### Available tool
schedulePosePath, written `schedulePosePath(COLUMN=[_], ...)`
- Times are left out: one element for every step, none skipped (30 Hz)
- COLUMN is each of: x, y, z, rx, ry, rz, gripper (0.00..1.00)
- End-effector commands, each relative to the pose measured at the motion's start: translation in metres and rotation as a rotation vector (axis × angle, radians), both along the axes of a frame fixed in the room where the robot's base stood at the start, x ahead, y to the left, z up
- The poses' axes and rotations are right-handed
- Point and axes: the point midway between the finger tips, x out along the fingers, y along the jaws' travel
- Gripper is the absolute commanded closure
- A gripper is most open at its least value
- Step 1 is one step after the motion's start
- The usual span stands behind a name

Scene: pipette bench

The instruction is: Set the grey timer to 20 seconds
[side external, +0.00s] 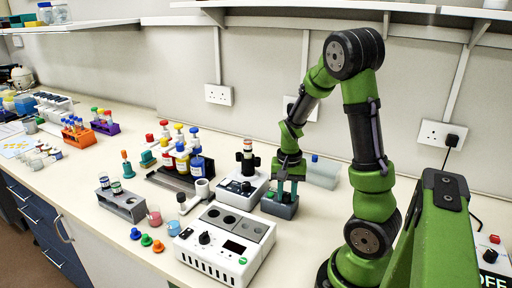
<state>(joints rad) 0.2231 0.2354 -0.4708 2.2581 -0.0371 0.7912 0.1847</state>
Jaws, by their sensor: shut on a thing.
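A small dark-grey box (279,208) stands on the bench, right of a white device with a knob. It may be the grey timer, but I see no readable dial or display on it.
A white device with round wells, a knob and a small display (225,245) stands in front. A white device with a black knob (243,188) is close left. A clear tub (322,172) is behind right. A box showing "OFF" (491,262) is at the right edge.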

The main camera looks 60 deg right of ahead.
Motion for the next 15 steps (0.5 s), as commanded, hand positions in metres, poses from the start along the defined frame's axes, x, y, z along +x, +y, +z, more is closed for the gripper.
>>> schedulePosePath(x=[0.0005,0.0005,0.0004,0.0003,0.0003,0.0003,0.0003,0.0002,0.0001,0.0001,0.0001,0.0001,0.0001,0.0001,0.0003], y=[-0.0007,-0.0007,-0.0007,-0.0006,-0.0006,-0.0005,-0.0005,-0.0005,-0.0004,-0.0004,-0.0004,-0.0003,-0.0003,-0.0003,-0.0002], z=[0.0015,0.0015,0.0014,0.0013,0.0012,0.001,0.0009,0.0008,0.0007,0.0007,0.0006,0.0005,0.0005,0.0006,0.0014], rx=[-0.001,-0.001,0.0,0.0,0.0,0.0,0.0,0.0,-0.001,-0.001,-0.001,-0.001,-0.001,-0.001,-0.001], ry=[-0.004,-0.004,-0.003,-0.002,-0.002,-0.002,-0.002,-0.002,-0.001,-0.001,-0.001,-0.001,-0.001,-0.001,-0.001], rz=[-0.002,-0.002,-0.002,-0.001,-0.001,-0.001,-0.001,0.0,0.0,0.0,0.0,0.0,0.0,0.0,0.001], gripper=[1.0,0.69,0.63,0.58,0.53,0.47,0.46,0.46,0.46,0.46,0.46,0.46,0.46,0.46,0.46])
